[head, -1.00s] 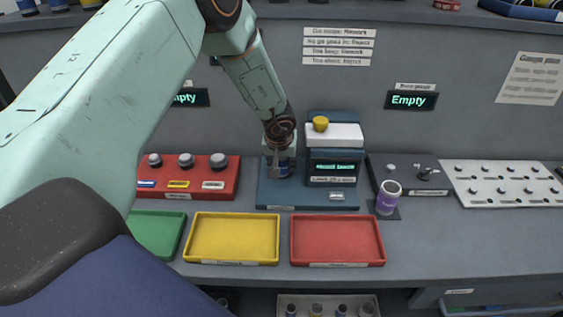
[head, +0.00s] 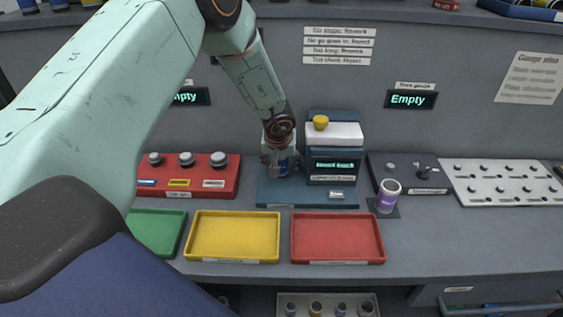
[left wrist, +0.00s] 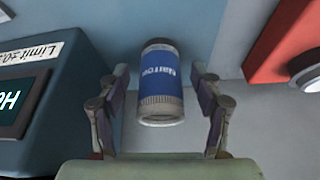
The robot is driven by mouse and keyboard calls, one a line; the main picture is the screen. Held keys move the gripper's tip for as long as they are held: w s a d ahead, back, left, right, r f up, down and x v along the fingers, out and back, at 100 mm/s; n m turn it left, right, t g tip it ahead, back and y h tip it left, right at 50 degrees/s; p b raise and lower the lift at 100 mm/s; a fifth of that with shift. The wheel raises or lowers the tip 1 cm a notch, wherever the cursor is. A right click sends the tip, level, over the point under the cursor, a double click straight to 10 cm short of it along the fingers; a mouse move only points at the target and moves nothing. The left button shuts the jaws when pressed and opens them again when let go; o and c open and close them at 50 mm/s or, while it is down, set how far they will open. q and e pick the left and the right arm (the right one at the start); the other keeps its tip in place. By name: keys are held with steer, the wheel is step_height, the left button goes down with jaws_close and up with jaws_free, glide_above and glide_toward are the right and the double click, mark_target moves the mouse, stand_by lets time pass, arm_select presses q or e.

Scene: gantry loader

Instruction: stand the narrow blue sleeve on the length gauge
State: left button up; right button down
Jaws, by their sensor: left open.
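The narrow blue sleeve (left wrist: 161,82) shows in the left wrist view with a blue band lettered "Narrow" and grey ends. In the head view the sleeve (head: 283,167) appears upright on the left part of the length gauge's blue base (head: 280,198), partly hidden by my gripper. The gauge's display housing (head: 332,168) stands just right of it. My left gripper (head: 279,164) is open, with one finger on each side of the sleeve and gaps showing in the wrist view. My right gripper is not in view.
A yellow tray (head: 234,257) and a red tray (head: 337,257) lie in front of the gauge. A red block with grey knobs (head: 225,190) is on the left.

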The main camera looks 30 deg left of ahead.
arm_select(q)
steer(key=shift+r, duration=0.15)
steer(key=v, duration=1.1)
steer(key=shift+r, duration=0.35)
steer(key=shift+s, duration=0.1)
